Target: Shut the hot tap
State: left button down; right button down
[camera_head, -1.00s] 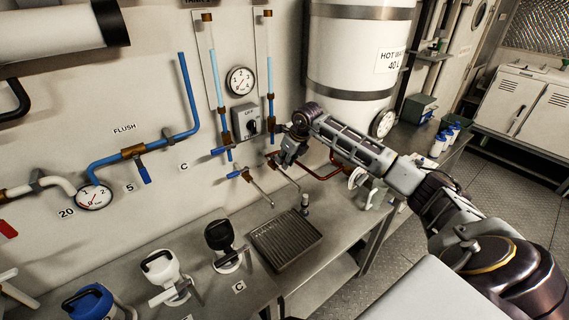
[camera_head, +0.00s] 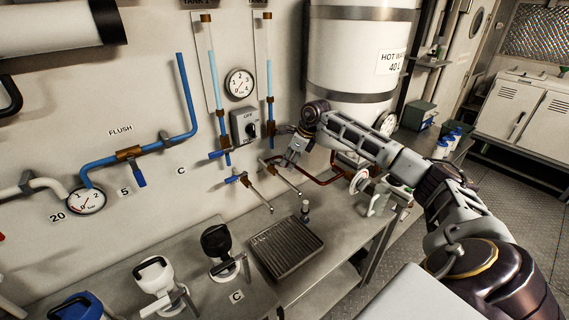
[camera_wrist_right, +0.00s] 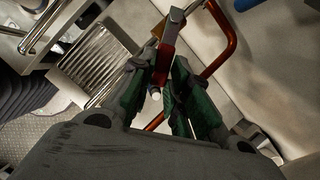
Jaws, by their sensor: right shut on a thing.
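The hot tap (camera_head: 276,170) is on the wall at the middle of the head view, with a copper-red pipe running from it to the white water heater. My right gripper (camera_head: 291,156) is at this tap and partly covers it. In the right wrist view, the red tap lever (camera_wrist_right: 168,55) lies between the two fingers of my right gripper (camera_wrist_right: 162,85), which are shut on it. The lever's exact angle is hard to tell. My left gripper is not in view.
A tap with a blue lever (camera_head: 236,179) is just left of the hot tap. A ridged drip tray (camera_head: 285,250) and a small bottle (camera_head: 305,210) sit below. The white heater (camera_head: 350,60) stands behind my right arm. A switch box (camera_head: 245,123) is above.

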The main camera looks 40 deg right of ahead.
jog(key=shift+d, duration=0.1)
dwell(0.3)
jog(key=c, duration=1.4)
grip_release()
jog(key=shift+o, duration=0.2)
jog(key=v, duration=1.2)
